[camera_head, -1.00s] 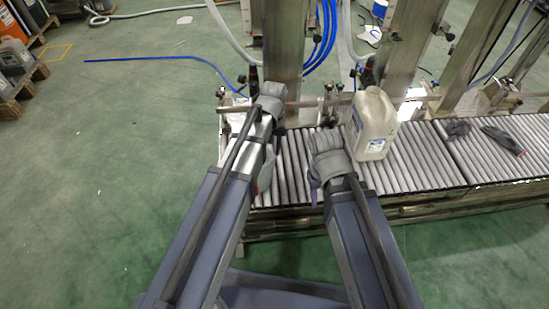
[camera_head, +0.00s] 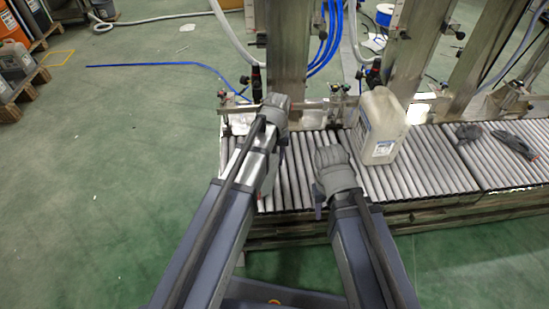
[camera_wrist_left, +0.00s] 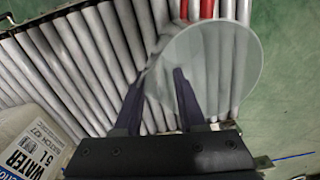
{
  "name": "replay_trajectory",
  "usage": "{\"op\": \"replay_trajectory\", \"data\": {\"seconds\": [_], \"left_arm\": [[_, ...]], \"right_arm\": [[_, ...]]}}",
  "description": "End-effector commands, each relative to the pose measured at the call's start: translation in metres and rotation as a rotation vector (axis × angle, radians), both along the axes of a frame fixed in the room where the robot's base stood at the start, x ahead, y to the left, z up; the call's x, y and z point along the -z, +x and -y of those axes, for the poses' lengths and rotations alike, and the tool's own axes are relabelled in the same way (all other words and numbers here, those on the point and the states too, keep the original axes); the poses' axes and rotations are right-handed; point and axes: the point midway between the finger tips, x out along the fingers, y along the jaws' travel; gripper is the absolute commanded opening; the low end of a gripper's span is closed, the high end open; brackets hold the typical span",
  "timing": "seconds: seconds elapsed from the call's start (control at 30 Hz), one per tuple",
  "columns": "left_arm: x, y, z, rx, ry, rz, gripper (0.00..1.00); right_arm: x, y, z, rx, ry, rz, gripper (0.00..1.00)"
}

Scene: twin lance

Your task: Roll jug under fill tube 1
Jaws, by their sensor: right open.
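The jug (camera_head: 382,126), an off-white plastic container with a label, stands upright on the roller conveyor (camera_head: 425,165) below the right-hand steel column. Its WATER 5 L label side shows at the lower left of the left wrist view (camera_wrist_left: 32,150). My right gripper (camera_head: 325,172) is over the rollers just left of the jug and nearer me, apart from it and open. My left gripper (camera_head: 276,110) is over the conveyor's left end; its fingers (camera_wrist_left: 159,85) stand apart, with a see-through round disc seen across them. Fill tube ends cannot be made out clearly.
Steel columns (camera_head: 287,55) rise behind the conveyor with hoses and black valves. A rail (camera_head: 310,103) runs along its back. Dark gloves (camera_head: 510,142) lie on the rollers at the right.

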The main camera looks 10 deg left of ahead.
Motion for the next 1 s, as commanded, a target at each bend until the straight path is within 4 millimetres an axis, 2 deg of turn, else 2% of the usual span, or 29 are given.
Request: {"op": "replay_trajectory", "data": {"seconds": [0.03, 0.2, 0.57, 0.9, 1.0], "left_arm": [[0.014, 0.000, 0.000, 0.000, 0.000, 0.000, 0.40], [0.028, 0.000, -0.001, 0.000, 0.000, 0.000, 0.40], [0.029, 0.000, -0.001, 0.000, 0.000, 0.000, 0.39], [0.029, 0.000, -0.001, 0.000, 0.000, 0.000, 0.00], [0.029, 0.000, -0.001, 0.000, 0.000, 0.000, 0.00]], "right_arm": [[0.014, 0.000, 0.000, -0.001, 0.001, 0.000, 0.50], [0.028, 0.000, -0.001, -0.005, 0.004, 0.000, 0.50], [0.029, 0.000, -0.001, -0.006, 0.005, 0.000, 0.50], [0.029, 0.000, -0.001, -0.006, 0.005, 0.000, 0.50], [0.029, 0.000, -0.001, -0.006, 0.005, 0.000, 0.50]]}}
